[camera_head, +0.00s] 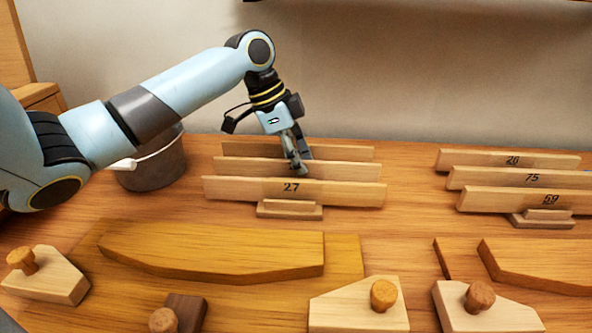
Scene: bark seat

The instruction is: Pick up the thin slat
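Three pale wooden slats stand on edge, one behind another, in a wooden rack (290,210) left of centre. The front slat (235,190) is marked 27. The middle slat (345,170) and the back slat (345,152) show no readable number. I cannot tell which slat is the thin one. My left gripper (299,164) points down at the middle slat. One finger is in front of it and the other appears behind it. I cannot tell whether the fingers press on it or stand slightly apart. My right gripper is out of view.
A grey bucket (155,172) stands behind my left arm. A curved board (220,250) and several knobbed wooden blocks (365,308) lie in front.

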